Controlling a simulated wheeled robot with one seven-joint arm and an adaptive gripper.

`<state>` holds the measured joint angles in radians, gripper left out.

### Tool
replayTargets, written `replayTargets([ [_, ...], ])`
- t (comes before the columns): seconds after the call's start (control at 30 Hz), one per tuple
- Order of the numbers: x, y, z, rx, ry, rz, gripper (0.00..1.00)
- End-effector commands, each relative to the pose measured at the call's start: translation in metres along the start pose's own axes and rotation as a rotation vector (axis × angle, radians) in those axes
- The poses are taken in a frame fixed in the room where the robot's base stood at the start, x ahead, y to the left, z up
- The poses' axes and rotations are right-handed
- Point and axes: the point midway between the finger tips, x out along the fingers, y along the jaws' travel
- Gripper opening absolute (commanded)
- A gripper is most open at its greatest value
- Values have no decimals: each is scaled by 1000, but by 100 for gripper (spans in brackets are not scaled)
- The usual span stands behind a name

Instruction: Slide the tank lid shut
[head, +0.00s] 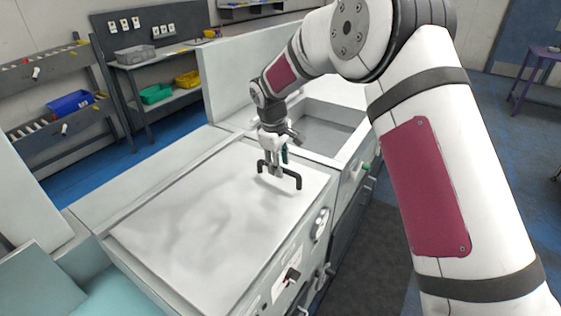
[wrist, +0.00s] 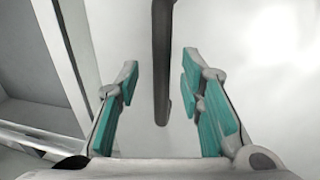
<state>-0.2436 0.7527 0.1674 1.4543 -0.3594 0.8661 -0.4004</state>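The tank lid (head: 190,220) is a large, flat, pale silver panel lying across the middle of the white tank unit. A dark bar handle (head: 293,178) stands up near its far right end. My gripper (head: 275,163) points down at this handle. In the wrist view, the handle (wrist: 161,60) runs between the two teal-padded fingers of my gripper (wrist: 160,80). There is a gap on both sides, so the gripper is open and neither finger visibly touches the handle.
A grey open basin (head: 322,132) lies beyond the lid's handle end. A teal surface (head: 125,298) shows at the lower left, past the lid's other end. Shelves with bins stand at the back left.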

Motion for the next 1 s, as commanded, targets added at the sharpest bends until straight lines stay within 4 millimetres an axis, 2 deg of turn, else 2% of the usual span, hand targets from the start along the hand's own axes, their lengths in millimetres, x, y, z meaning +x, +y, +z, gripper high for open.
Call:
replayTargets([
  [0.3, 0, -3, -2, -2, -1, 4, 32],
  [0.43, -1, -4, -2, -3, -1, 5, 3],
  [0.47, -1, -4, -2, -3, -1, 5, 0],
  [0.77, -2, -8, -2, -4, -2, 4, 0],
  [0.87, -5, -18, -3, -4, -1, 5, 0],
  [1.0, -12, -47, -3, -8, -5, 6, 0],
])
